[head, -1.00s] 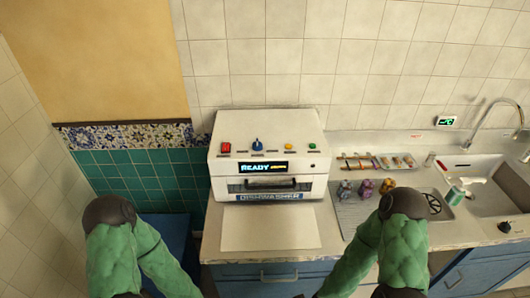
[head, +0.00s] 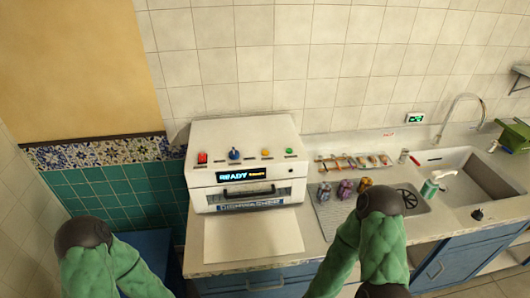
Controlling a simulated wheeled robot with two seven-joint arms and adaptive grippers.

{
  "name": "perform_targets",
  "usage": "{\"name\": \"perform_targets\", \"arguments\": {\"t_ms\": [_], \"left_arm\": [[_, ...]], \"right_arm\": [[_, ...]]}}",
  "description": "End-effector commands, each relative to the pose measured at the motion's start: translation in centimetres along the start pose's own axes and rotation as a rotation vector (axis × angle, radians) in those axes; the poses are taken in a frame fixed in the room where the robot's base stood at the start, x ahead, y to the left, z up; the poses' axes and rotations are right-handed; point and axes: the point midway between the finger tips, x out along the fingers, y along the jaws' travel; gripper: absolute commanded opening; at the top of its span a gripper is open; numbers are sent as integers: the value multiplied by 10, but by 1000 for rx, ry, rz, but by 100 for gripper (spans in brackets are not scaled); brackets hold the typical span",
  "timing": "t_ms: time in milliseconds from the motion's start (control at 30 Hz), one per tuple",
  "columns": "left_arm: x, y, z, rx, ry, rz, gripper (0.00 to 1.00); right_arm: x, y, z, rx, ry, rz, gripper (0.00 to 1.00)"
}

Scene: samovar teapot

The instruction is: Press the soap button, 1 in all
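The white dishwasher (head: 247,165) stands on the counter, with a lit display (head: 245,173) reading READY. Along its top are a red control (head: 202,157), a blue knob (head: 234,154), a yellow-orange button (head: 265,152) and a green button (head: 289,151). Their labels are too small to read, so I cannot tell which is the soap button. My green arms show at the lower left and lower middle-right; both grippers are outside the view. Nothing of mine touches the dishwasher.
A white board (head: 253,238) lies clear before the dishwasher. To its right are several utensils, a tray (head: 408,202) with small purple and orange objects beside it, a green-and-white dispenser (head: 433,184) and the sink (head: 485,175). A green box (head: 513,136) stands at the far right.

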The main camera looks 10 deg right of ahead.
Motion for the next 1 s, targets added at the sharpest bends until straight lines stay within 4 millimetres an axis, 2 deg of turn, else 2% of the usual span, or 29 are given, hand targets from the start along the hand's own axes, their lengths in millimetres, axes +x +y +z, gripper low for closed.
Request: {"name": "perform_targets", "arguments": {"t_ms": [33,133,1000], "left_arm": [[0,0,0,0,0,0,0],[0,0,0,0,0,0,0],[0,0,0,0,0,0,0]], "right_arm": [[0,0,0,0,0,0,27],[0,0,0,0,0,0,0],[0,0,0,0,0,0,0]]}}
